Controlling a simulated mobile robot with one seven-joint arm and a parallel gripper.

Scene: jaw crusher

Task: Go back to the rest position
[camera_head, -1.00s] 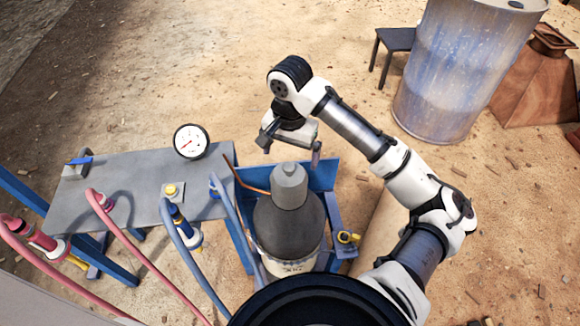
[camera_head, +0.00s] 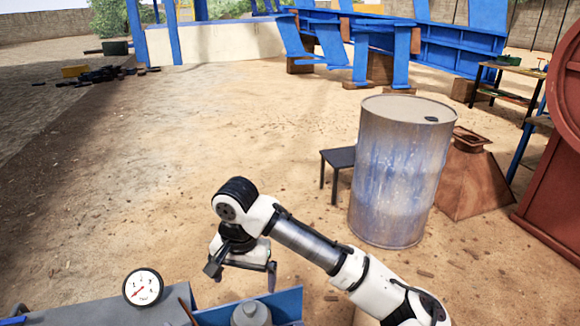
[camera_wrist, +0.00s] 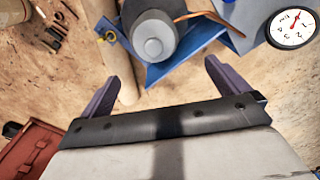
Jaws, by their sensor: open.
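My gripper (camera_head: 241,271) hangs from my bent white arm at the lower middle of the head view, with its jaws apart and nothing between them. The wrist view shows its two purple-grey fingers (camera_wrist: 162,85) spread wide. Beyond them is a grey bottle with a light cap (camera_wrist: 153,42) in a blue holder (camera_wrist: 190,52). In the head view only the top of the bottle cap (camera_head: 250,314) shows at the bottom edge, below my gripper and apart from it.
A round gauge (camera_head: 143,287) stands on the grey bench (camera_head: 85,310) at lower left. A blue-white drum (camera_head: 400,175), a small dark stool (camera_head: 340,160) and a rusty hopper (camera_head: 475,180) stand to the right. Blue steel frames (camera_head: 455,50) are at the back. Sandy ground ahead is open.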

